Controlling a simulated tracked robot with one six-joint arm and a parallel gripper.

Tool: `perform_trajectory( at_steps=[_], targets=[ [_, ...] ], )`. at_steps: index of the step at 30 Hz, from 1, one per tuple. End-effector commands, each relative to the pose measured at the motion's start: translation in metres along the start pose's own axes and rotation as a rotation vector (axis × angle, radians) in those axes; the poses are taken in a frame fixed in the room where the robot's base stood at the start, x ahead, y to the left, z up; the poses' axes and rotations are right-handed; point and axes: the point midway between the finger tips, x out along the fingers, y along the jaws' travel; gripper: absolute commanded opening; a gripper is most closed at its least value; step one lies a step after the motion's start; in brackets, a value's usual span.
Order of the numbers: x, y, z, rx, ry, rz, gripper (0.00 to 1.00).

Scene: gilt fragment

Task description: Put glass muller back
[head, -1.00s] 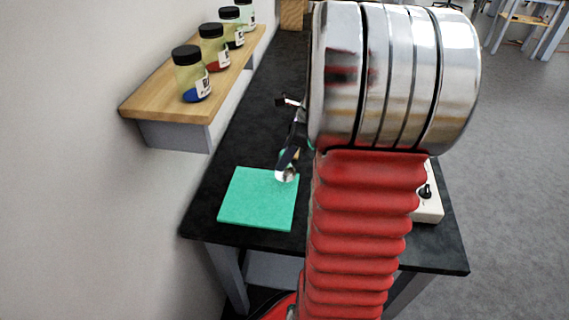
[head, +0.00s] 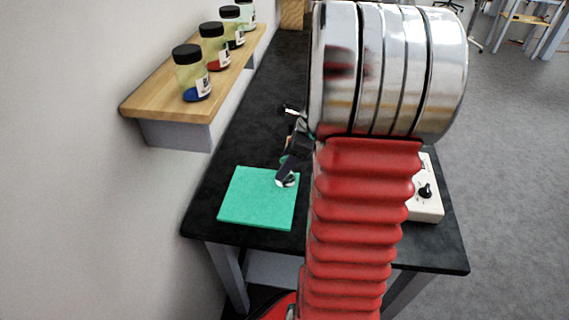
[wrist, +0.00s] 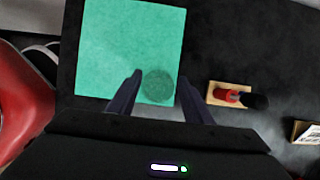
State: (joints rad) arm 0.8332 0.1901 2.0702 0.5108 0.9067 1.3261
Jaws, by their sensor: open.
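The glass muller (head: 287,178) is a clear, shiny piece at the upper right edge of the green mat (head: 255,205) in the head view. In the wrist view it shows as a round see-through disc (wrist: 158,87) near a corner of the green mat (wrist: 130,40). My gripper (wrist: 161,78) is open, and its two fingers lie to either side of the disc in that view. I cannot tell whether they touch it or how high they are above it. In the head view my arm hides part of the gripper.
A wooden wall shelf (head: 140,103) holds several dark-lidded jars at the left. A white device with a black knob (head: 427,192) stands right of my arm. A small wooden block (wrist: 215,87) bears a red and black item on the dark bench. Another labelled wooden piece (wrist: 304,131) lies at right.

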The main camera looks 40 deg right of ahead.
Motion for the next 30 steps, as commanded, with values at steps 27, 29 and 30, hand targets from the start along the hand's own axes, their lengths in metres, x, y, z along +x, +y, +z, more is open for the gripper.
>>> perform_trajectory(
  at_steps=[27,29,30],
  targets=[
    [-0.105,-0.001,0.0,0.0,0.0,-0.004,0.46],
    [-0.111,-0.001,0.0,0.0,0.0,-0.003,0.46],
    [-0.115,0.0,0.001,0.0,0.0,-0.001,0.46]
  ],
)
